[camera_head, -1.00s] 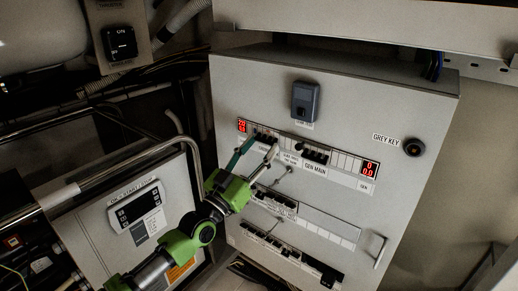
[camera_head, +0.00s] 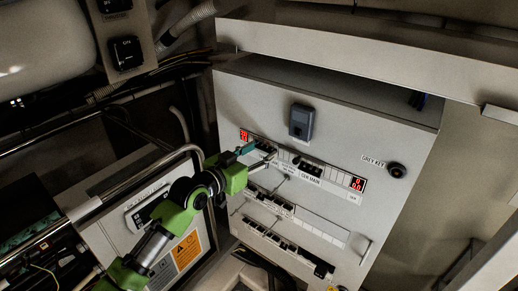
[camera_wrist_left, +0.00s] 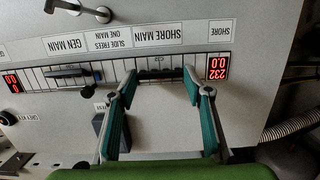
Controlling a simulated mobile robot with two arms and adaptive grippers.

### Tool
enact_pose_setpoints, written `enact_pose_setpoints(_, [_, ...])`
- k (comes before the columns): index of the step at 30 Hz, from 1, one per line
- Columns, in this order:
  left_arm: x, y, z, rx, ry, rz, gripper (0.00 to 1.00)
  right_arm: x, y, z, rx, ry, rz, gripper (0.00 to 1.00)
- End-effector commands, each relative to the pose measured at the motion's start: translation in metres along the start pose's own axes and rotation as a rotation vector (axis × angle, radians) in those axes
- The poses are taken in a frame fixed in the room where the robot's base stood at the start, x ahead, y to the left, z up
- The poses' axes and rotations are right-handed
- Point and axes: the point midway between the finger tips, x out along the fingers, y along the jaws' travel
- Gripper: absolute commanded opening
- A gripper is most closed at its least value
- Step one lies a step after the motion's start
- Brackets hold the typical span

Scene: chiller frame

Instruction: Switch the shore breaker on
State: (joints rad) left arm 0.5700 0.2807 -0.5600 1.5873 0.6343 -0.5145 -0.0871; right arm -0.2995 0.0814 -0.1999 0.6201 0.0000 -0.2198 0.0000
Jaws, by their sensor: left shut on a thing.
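The grey panel (camera_head: 335,125) carries a row of breakers along its upper strip. The shore breaker (camera_wrist_left: 158,74), a dark toggle block by the SHORE MAIN label, shows upside down in the wrist view. My left gripper (camera_wrist_left: 160,79) has its teal fingers on either side of this block and is shut on it. In the head view my left gripper (camera_head: 258,157) is at the left part of the upper strip and partly hides the breaker. Which way the toggle is set is unclear. My right gripper is not in view.
The slide (camera_wrist_left: 70,73) and GEN MAIN breakers (camera_head: 310,167) sit beside it. The shore display (camera_wrist_left: 218,67) reads 232 and 0.0; the generator display (camera_head: 358,184) reads zeros. A key switch (camera_head: 397,170) and a door handle (camera_head: 365,252) stick out at right.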

Motion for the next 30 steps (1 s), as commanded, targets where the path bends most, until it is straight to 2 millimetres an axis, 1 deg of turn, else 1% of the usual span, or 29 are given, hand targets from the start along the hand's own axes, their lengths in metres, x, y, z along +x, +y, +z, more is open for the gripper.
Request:
enact_pose_setpoints(1, [0.000,0.000,-0.008,0.003,-0.036,0.000,0.24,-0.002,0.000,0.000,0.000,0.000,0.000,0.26])
enact_pose_setpoints(9, [0.002,-0.001,-0.019,0.003,-0.265,-0.001,0.24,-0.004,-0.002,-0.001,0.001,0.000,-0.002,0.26])
enact_pose_setpoints(15, [0.004,0.000,-0.025,0.002,-0.392,-0.001,0.24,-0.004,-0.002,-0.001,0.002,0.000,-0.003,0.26])
enact_pose_setpoints(22, [0.005,0.000,-0.027,0.001,-0.478,0.001,0.24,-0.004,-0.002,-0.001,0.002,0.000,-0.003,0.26])
enact_pose_setpoints(30, [0.006,0.000,-0.027,0.001,-0.510,0.001,0.24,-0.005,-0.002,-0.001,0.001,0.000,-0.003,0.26])
